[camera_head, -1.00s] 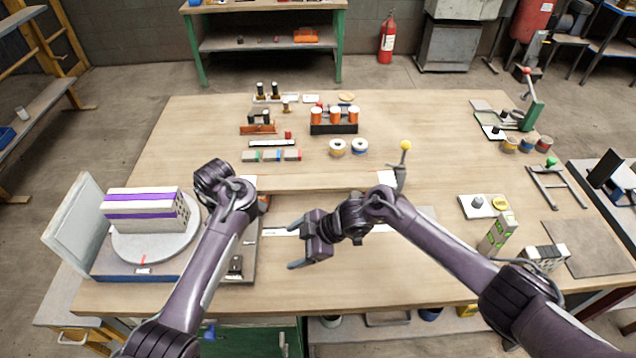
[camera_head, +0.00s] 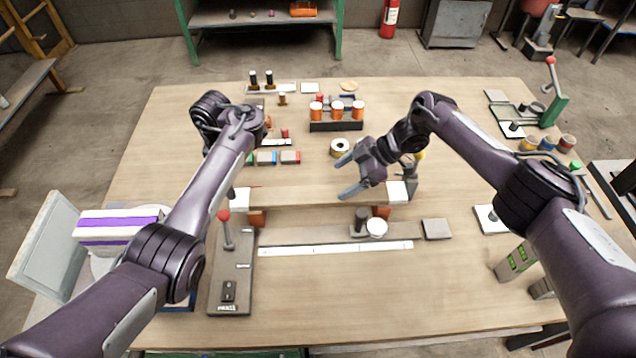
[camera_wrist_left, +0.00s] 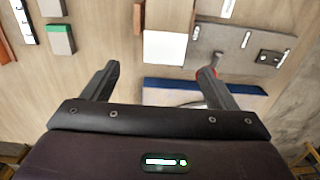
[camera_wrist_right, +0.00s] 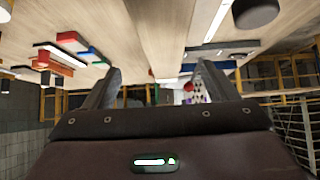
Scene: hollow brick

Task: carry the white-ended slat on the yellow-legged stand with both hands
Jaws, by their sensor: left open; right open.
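The wooden slat (camera_head: 305,196) lies level across the stand, with a white left end (camera_head: 239,198) and a white right end (camera_head: 397,192). Two orange-looking stand legs show under it, a left leg (camera_head: 258,218) and a right leg (camera_head: 381,212). My left gripper (camera_wrist_left: 160,78) is open and empty. In the left wrist view the slat's white end lies just ahead of its fingers; in the head view my own arm hides the fingers. My right gripper (camera_head: 347,177) is open and empty, above the slat's right part, fingers pointing left.

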